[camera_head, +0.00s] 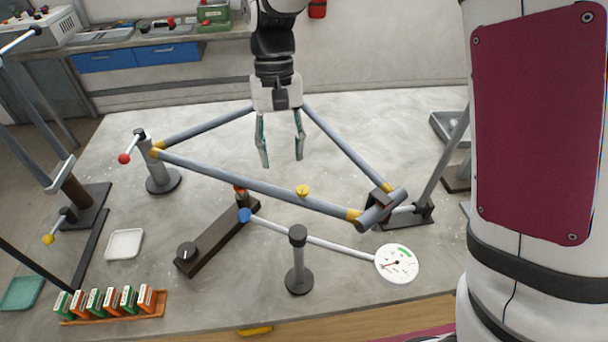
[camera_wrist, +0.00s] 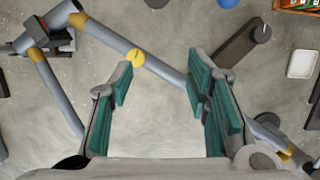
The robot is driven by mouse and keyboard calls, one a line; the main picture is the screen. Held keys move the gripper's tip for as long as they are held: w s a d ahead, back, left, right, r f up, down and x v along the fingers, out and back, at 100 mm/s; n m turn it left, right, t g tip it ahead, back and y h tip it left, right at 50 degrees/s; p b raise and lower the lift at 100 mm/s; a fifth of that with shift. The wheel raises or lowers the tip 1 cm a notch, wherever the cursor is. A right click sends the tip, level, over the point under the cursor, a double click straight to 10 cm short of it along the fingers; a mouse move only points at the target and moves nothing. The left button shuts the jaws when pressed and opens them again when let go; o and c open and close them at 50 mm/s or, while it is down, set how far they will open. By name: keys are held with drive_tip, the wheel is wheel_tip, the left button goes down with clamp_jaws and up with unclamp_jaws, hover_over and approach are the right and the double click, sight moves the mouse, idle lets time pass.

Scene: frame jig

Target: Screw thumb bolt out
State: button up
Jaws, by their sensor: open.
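A yellow round-headed piece (camera_head: 302,190), which looks like the thumb bolt, sits on the grey-blue top tube (camera_head: 230,181) of the bike frame. In the wrist view the yellow head (camera_wrist: 137,58) is just beyond the tip of the left finger, with a thin mark across its top. How deep its shank sits is hidden. My gripper (camera_head: 282,161) is open and empty, pointing down above the frame, behind the yellow head in the head view. In the wrist view my gripper (camera_wrist: 160,82) has its fingers wide apart, and neither visibly touches the head.
A post with a red-knobbed lever (camera_head: 124,158) stands at the frame's left end. A dark clamp (camera_head: 382,208) holds its right end.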

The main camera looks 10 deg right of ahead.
drive_tip(key=s+m+y, duration=0.1)
drive_tip(key=s+m, duration=0.1)
drive_tip(key=m, duration=0.2)
drive_tip(key=r+m+t+y+p, duration=0.2)
drive_tip(key=m+t+p, duration=0.35)
drive_tip(key=m, duration=1.75)
hover_over(303, 189)
drive_tip(key=s+d, duration=0.4)
drive_tip(key=b+x, duration=0.2)
drive_tip(key=x, duration=1.1)
drive_tip(key=shift+w, duration=0.15)
clamp_jaws()
